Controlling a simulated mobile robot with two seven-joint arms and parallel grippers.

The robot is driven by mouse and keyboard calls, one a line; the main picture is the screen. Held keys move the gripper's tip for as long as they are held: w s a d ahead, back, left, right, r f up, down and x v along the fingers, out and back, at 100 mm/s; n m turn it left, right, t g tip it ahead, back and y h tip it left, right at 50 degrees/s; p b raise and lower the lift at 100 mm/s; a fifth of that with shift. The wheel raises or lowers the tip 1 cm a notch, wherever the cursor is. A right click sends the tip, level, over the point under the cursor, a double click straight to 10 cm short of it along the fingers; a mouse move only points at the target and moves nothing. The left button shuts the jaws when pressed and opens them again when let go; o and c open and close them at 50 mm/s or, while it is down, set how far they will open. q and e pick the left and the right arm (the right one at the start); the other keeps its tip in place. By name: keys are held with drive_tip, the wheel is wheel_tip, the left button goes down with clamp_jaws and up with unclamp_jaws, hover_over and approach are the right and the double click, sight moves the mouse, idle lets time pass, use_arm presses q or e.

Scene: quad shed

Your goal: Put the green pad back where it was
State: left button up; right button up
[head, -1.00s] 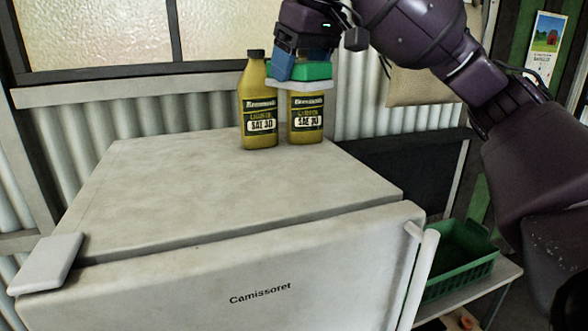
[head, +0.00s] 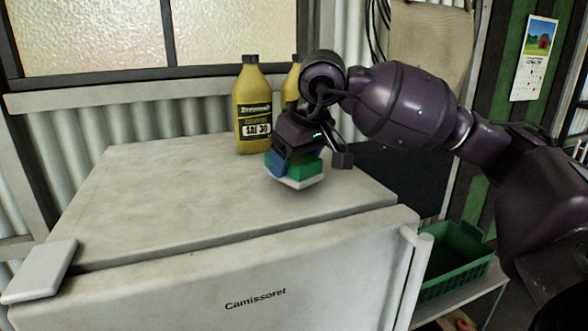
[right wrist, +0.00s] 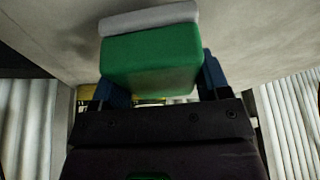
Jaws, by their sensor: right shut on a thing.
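The green pad (head: 306,168) has a green upper block and a pale grey layer beneath it. My right gripper (head: 291,166) is shut on the pad and holds it over the top of the white fridge (head: 170,205), towards its right side. In the right wrist view the green pad (right wrist: 152,62) sits between the two blue fingers, its grey layer (right wrist: 148,18) facing the pale fridge top. Whether the pad touches the fridge top I cannot tell. My left gripper is not in view.
A yellow oil bottle (head: 254,112) stands at the back of the fridge top. A second bottle (head: 291,84) is mostly hidden behind my right gripper. A green crate (head: 455,262) stands lower right. The fridge top's left and middle are clear.

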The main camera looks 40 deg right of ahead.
wheel_tip(320, 180, down, 2)
drive_tip(key=shift+f, duration=0.1)
drive_tip(key=o, duration=0.9)
